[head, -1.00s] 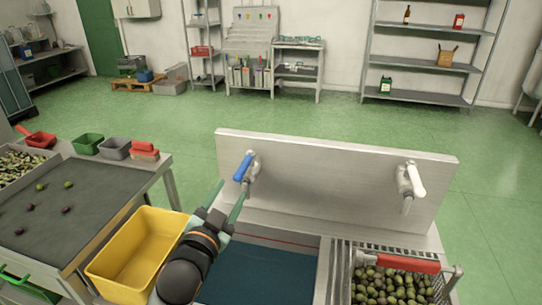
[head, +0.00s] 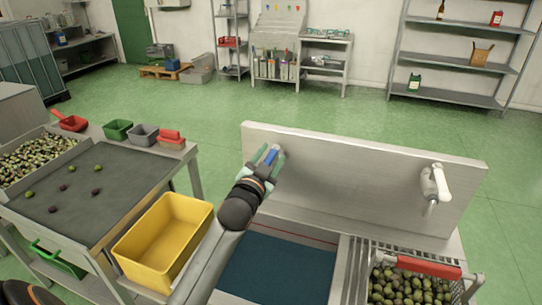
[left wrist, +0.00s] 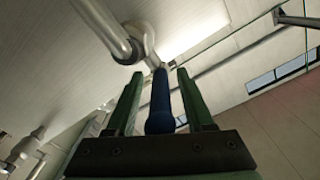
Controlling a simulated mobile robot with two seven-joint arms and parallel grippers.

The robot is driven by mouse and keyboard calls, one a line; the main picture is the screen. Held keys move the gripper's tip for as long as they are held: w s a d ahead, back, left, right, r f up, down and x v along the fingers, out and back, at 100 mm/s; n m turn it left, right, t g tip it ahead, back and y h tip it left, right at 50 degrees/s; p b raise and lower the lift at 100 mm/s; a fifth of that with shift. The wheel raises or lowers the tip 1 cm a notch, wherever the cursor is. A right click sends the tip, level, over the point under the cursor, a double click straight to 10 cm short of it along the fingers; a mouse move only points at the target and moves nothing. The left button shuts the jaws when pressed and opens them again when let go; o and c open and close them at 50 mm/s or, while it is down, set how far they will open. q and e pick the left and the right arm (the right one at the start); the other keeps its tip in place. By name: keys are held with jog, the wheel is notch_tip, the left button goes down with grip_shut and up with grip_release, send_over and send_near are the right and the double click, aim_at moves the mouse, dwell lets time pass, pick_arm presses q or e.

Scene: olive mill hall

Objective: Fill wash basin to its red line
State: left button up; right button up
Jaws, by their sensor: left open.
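The wash basin (head: 275,267) is sunk in the steel sink, with a dark blue surface inside. Its red line (head: 300,236) shows along the far inner wall, above that surface. The tap with the blue lever handle (head: 271,156) is on the steel backsplash behind the basin. My left gripper (head: 268,158) is open at this handle. In the left wrist view the blue handle (left wrist: 160,103) lies between the two green fingers, with a gap on each side. No water stream is visible; my arm covers part of the spout area. My right gripper is out of view.
A second tap with a white handle (head: 441,182) is at right, above a wire basket (head: 462,287) of olives with a red grip. A yellow tub (head: 165,238) stands left of the basin, beside a sorting table (head: 105,190). The green floor behind is clear.

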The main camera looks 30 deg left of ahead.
pick_arm(q)
grip_shut()
dwell(0.5)
dwell(1.0)
